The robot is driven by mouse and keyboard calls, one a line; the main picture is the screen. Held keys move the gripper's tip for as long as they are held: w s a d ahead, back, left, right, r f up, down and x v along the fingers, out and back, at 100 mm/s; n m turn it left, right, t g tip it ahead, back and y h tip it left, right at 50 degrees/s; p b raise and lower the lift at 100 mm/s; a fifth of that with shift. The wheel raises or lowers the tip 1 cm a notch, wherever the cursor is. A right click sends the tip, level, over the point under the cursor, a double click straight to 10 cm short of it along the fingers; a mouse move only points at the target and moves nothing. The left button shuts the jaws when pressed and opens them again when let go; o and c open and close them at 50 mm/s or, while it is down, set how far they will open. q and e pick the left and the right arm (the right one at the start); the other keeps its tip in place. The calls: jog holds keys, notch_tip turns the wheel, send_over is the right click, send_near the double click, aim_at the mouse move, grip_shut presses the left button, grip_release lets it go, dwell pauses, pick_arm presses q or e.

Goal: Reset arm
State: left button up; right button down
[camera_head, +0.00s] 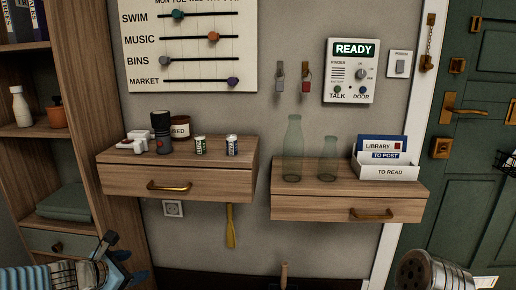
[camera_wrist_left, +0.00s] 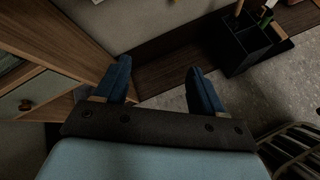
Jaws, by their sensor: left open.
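My left gripper (camera_head: 122,262) is at the lower left of the head view, in front of the low part of the wooden shelf unit. In the left wrist view its two blue fingers (camera_wrist_left: 160,82) stand apart with nothing between them. They point toward the dark skirting and the floor. My right gripper shows in neither view.
A left drawer shelf (camera_head: 120,177) carries small cans and jars. A right drawer shelf (camera_head: 300,205) carries glass bottles and a letter holder (camera_head: 388,172). The shelf unit (camera_head: 85,110) stands left, a green door (camera_head: 470,170) right. A dark caddy (camera_wrist_left: 240,50) stands on the floor.

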pick_arm(q)
jog(key=s+d+f+m+g, duration=0.2)
jog(key=d+f+m, duration=0.1)
jog(key=f, duration=0.4)
jog(key=s+d+f+m+g, duration=0.2)
jog(key=d+f+m, duration=0.1)
jog(key=f, duration=0.4)
jog(key=s+d+f+m+g, duration=0.3)
jog(key=s+d+f+m, duration=0.4)
jog(key=f+m, duration=0.3)
jog(key=s+d+f+m+g+h, duration=0.1)
jog(key=s+d+f+m+g, duration=0.2)
jog(key=s+d+f+m, duration=0.5)
notch_tip(320, 180, down, 3)
jog(key=s+m, duration=0.2)
jog(key=shift+s+d, duration=0.2)
jog(key=shift+s, duration=0.1)
jog(key=shift+c, duration=0.3)
